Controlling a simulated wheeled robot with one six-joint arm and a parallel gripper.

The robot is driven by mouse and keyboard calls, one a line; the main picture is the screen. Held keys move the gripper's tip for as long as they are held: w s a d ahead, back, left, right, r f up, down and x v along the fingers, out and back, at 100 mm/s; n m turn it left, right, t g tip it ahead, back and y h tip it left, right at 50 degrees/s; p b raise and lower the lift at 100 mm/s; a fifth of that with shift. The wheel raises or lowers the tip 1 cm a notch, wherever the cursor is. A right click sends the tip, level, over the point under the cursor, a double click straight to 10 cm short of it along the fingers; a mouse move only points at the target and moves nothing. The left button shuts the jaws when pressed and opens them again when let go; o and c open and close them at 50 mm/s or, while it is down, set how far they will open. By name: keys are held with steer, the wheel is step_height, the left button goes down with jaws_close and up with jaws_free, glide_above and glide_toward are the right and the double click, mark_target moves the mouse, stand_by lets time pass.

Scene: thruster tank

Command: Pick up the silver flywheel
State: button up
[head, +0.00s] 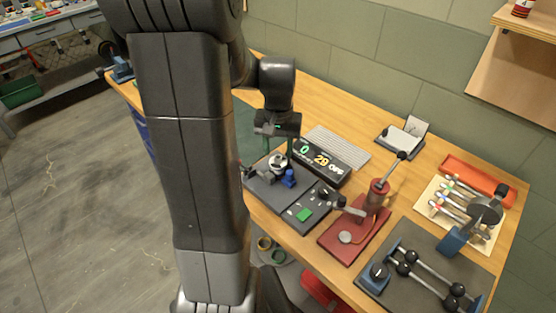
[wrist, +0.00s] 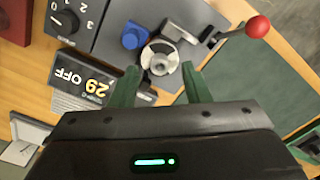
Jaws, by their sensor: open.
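The silver flywheel (wrist: 160,57) is a round metal wheel with a dark hub, mounted on a grey base plate (wrist: 105,32). It shows in the wrist view just ahead of my fingertips. In the head view the flywheel (head: 279,163) sits at the left part of the bench, partly covered by my gripper. My gripper (wrist: 160,75) is open, with one green finger on each side of the flywheel's near edge. I cannot tell whether the fingers touch it. The head view shows my gripper (head: 278,150) above the base plate.
A blue block (head: 289,178) stands close beside the flywheel. A red-knobbed lever (wrist: 257,27) is to its right in the wrist view. A display box (head: 322,159) stands behind. A red press (head: 372,205) and a dark tray (head: 420,270) with metal rods lie to the right.

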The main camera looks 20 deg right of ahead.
mark_target(278, 160)
steer(key=shift+f, duration=1.35)
jaws_close()
